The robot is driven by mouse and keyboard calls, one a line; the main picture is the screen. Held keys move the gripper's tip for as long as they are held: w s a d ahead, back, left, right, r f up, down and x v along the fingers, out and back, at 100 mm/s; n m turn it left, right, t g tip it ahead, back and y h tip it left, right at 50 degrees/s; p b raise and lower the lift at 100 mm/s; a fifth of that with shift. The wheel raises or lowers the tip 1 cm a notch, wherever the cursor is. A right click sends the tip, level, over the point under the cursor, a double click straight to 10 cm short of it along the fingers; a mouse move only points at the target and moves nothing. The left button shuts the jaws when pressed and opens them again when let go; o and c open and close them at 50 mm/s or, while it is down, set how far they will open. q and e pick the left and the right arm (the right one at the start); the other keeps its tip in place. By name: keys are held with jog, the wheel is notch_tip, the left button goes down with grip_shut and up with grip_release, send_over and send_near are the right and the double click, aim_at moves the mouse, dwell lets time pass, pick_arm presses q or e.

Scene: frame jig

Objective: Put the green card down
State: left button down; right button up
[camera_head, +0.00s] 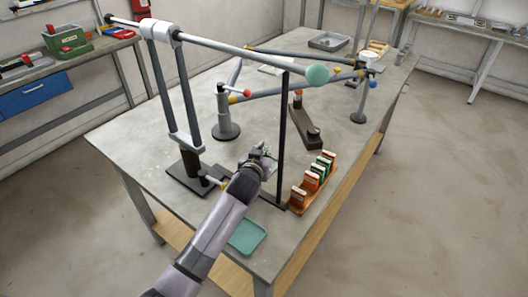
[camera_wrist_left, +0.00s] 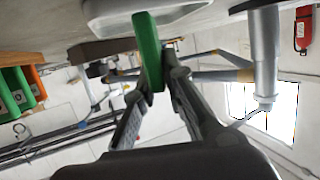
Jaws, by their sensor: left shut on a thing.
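My left gripper (camera_head: 264,158) is above the table near the black upright post. In the left wrist view my left gripper (camera_wrist_left: 160,100) is shut on a green card (camera_wrist_left: 148,50), which sticks out beyond the fingertips. In the head view I cannot make out the held card. A wooden rack (camera_head: 296,208) with several orange and green cards (camera_head: 319,168) stands to the right of the gripper, near the table's right edge. Some of these cards (camera_wrist_left: 15,95) show at the left of the wrist view. My right gripper is not in view.
A teal tray (camera_head: 247,237) lies at the table's near corner, beside my left arm. A black post (camera_head: 283,140) stands close to the gripper. A jointed frame with a long grey bar (camera_head: 230,48) spans overhead. A dark wooden block with a red knob (camera_head: 305,125) lies behind the rack.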

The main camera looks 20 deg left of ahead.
pick_arm(q)
jog(key=shift+f, duration=0.2)
jog(key=c, duration=2.1)
grip_release()
jog(key=o, duration=0.4)
jog(key=shift+o, duration=0.2)
jog(key=v, duration=1.2)
jog(key=shift+r, duration=0.15)
